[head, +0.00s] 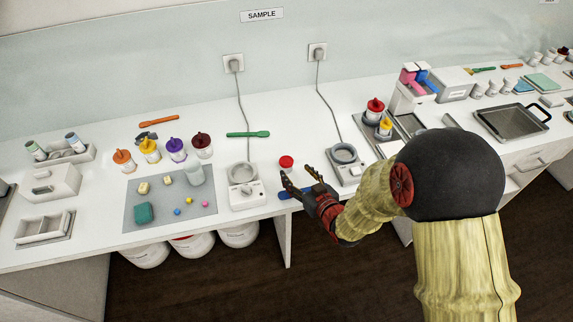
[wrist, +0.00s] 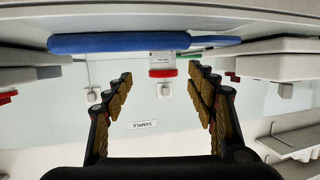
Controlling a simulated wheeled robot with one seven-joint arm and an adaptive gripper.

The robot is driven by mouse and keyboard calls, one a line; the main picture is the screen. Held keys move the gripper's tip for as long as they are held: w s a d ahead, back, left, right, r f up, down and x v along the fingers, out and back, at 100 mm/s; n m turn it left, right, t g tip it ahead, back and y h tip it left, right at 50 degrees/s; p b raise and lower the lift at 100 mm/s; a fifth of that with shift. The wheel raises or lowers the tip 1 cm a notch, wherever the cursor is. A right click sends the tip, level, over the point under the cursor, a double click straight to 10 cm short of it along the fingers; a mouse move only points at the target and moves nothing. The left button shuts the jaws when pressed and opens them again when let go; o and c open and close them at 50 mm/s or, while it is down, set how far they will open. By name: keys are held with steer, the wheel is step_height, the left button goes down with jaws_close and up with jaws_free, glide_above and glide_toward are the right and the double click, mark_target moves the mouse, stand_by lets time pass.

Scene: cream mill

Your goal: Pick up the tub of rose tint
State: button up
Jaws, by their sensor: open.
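A small white tub with a red lid (head: 286,162) stands on the bench between two grey-ringed devices; I take it for the tub of rose tint, though its label is too small to read. In the wrist view, which is upside down, the tub (wrist: 163,58) shows centred between the fingers and beyond their tips. My gripper (head: 296,175) is open and empty at the bench's front edge, just short of the tub. Its two fingers also frame the wrist view (wrist: 161,80). In the head view a finger hides part of the tub's lower body.
A blue spatula (wrist: 120,43) lies near the front edge, between my gripper and the tub. Corded devices stand left (head: 243,190) and right (head: 346,170). A green spatula (head: 248,134) lies behind. Several colour-topped jars and a grey mat (head: 140,190) are farther left.

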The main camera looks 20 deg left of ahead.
mark_target(289, 168)
steer(key=b+x, duration=0.1)
steer(key=x, duration=0.4)
steer(key=shift+a+f, duration=0.15)
steer(key=shift+a, duration=0.15)
steer(key=shift+w+a+f, duration=0.1)
steer(key=shift+w+a, duration=0.15)
steer(key=shift+c, duration=1)
steer(key=c, duration=1)
